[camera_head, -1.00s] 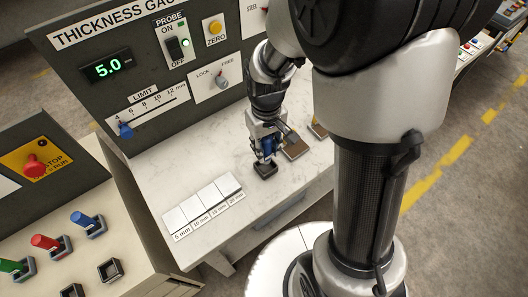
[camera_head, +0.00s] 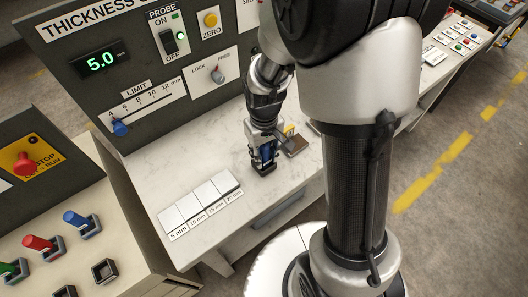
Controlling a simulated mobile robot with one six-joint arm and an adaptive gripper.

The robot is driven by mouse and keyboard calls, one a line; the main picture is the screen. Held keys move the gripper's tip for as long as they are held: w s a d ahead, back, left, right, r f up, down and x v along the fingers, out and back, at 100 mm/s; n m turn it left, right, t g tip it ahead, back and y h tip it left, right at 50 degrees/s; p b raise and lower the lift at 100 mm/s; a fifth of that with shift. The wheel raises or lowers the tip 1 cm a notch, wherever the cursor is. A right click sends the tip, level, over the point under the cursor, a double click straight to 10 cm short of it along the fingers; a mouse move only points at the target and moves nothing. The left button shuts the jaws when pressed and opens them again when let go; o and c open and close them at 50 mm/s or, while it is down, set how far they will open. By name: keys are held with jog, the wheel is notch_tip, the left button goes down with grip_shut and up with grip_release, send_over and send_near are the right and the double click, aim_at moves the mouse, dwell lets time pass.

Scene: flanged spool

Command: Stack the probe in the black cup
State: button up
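The blue probe (camera_head: 266,153) is upright between the fingers of my gripper (camera_head: 264,160), which appears shut on it. The black cup (camera_head: 263,171) is a small dark square holder on the white worktop, directly below the gripper. The probe's lower end is at the cup's mouth. The fingers hide how deep it sits.
A row of white thickness blocks (camera_head: 201,203) lies on the worktop to the left. A brown-topped plate (camera_head: 295,145) stands close to the right of the gripper. The gauge panel (camera_head: 88,100) rises behind, its display reading 5.0. The worktop between blocks and panel is clear.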

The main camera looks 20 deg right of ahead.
jog(key=o, duration=0.4)
jog(key=shift+r, duration=0.1)
notch_tip(320, 180, up, 13)
jog(key=p, duration=0.4)
jog(key=shift+p, duration=0.4)
jog(key=shift+s+r+m+t, duration=0.3)
jog(key=shift+s+r+t, duration=0.45)
jog(key=shift+s+r, duration=1.7)
jog(key=shift+s+r+m+t, duration=0.3)
jog(key=shift+s+r+t, duration=0.5)
jog(key=shift+s+r, duration=1.6)
jog(key=shift+s+r+m+t, duration=0.3)
jog(key=shift+s+r+t, duration=0.45)
jog(key=shift+s+r, duration=1.7)
jog(key=shift+s+f, duration=0.2)
jog(key=shift+f, duration=0.1)
